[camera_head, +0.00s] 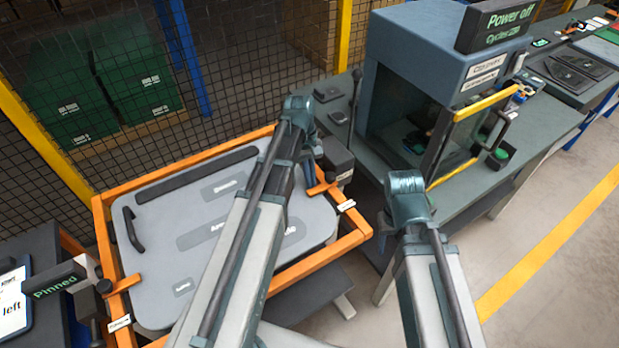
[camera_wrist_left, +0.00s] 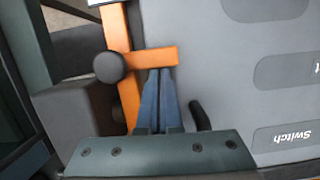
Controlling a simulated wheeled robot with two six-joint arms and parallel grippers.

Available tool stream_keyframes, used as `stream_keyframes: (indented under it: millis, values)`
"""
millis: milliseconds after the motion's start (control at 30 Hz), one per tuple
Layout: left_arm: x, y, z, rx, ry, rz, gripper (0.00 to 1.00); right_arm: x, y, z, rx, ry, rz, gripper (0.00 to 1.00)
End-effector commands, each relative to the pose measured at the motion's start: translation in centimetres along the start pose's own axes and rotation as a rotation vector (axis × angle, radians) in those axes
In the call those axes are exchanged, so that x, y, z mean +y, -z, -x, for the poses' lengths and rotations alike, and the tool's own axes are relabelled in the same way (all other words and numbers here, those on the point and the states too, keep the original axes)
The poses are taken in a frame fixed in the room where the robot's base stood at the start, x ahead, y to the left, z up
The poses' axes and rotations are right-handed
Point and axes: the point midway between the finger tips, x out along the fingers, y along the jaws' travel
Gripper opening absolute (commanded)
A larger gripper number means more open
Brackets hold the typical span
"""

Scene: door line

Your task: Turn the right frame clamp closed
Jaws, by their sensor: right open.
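The right frame clamp is an orange bar (camera_head: 320,188) on the right side of the orange frame (camera_head: 318,263). In the left wrist view the clamp bar (camera_wrist_left: 158,57) sticks out across the frame, its end over the edge of the grey door panel (camera_wrist_left: 225,90). A dark round knob (camera_wrist_left: 108,68) sits beside it. My left gripper (camera_wrist_left: 157,75) has its blue fingers together, with the tips right at the bar; I cannot tell whether they touch it.
At the left side of the frame are another orange clamp (camera_head: 126,284) and a sign reading "Pinned" (camera_head: 57,280). A blue-grey machine cabinet (camera_head: 420,75) stands on a bench behind my right arm. Mesh fencing runs behind the frame. Open floor lies at the right.

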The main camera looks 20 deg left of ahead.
Motion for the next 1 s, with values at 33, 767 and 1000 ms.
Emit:
stream_keyframes:
  millis: [33,767,1000]
  values:
    - [0.1,0.1,0.1,-0.005,0.001,-0.001,0.0,0.0,0.0,0.0,0.0,0.0,0.0,0.5]
    - [0.5,3.0,8.7,0.004,0.0,0.001,0.0,0.7,-0.5,7.7,0.0,0.0,0.002,0.5]
    - [0.4,3.1,10.7,0.004,0.0,0.001,0.0,0.9,-0.6,9.6,0.0,0.001,-0.001,0.5]
